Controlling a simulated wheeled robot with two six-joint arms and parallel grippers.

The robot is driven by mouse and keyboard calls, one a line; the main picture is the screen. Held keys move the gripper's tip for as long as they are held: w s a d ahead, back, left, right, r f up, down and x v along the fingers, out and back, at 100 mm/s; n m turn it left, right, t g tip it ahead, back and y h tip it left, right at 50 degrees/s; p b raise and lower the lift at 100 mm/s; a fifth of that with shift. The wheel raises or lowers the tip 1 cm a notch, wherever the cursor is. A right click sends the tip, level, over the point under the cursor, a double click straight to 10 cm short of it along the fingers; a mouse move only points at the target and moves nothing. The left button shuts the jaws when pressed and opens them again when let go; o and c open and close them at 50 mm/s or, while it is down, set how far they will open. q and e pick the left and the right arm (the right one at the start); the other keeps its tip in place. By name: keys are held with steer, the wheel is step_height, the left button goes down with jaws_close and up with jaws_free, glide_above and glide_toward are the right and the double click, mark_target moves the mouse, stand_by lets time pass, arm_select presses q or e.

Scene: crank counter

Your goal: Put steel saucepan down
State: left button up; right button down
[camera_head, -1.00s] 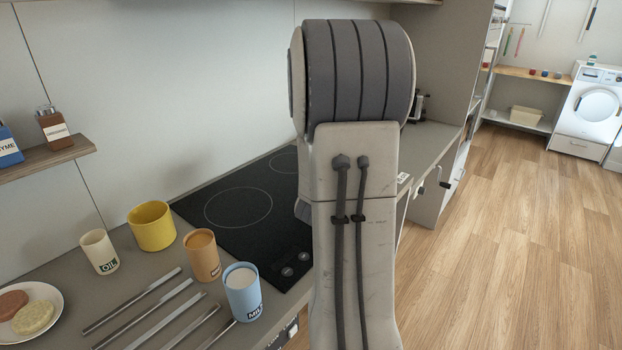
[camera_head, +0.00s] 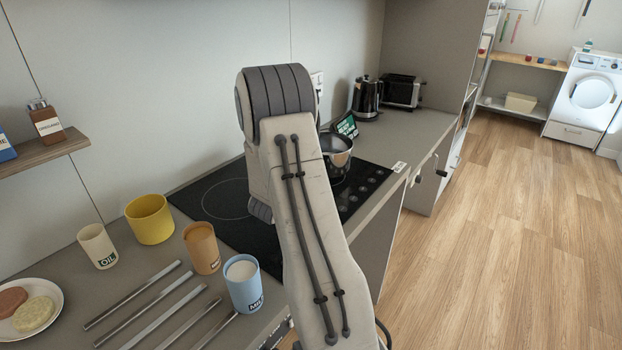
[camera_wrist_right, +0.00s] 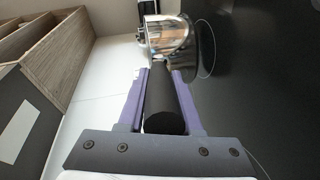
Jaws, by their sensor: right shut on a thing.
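The steel saucepan (camera_head: 337,150) shows in the head view just right of my right arm, over the far right part of the black hob (camera_head: 208,199). My arm hides its handle and my right gripper there. In the right wrist view the shiny saucepan (camera_wrist_right: 168,38) lies beyond the fingertips, close to the dark hob surface (camera_wrist_right: 262,70). My right gripper (camera_wrist_right: 163,75) is shut on its black handle (camera_wrist_right: 163,105). I cannot tell whether the pan's base touches the hob. My left gripper is not in view.
A kettle (camera_head: 367,97) and a toaster (camera_head: 402,91) stand behind the hob. A small dark sign (camera_head: 346,126) is close behind the pan. A blue cup (camera_head: 243,284), an orange cup (camera_head: 202,248), a yellow pot (camera_head: 150,220) and several metal bars fill the near counter.

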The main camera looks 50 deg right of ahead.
steer(key=shift+f, duration=1.55)
steer(key=c, duration=0.6)
jaws_free()
steer(key=shift+f, duration=0.15)
steer(key=b+v, duration=0.1)
steer(key=v, duration=1.1)
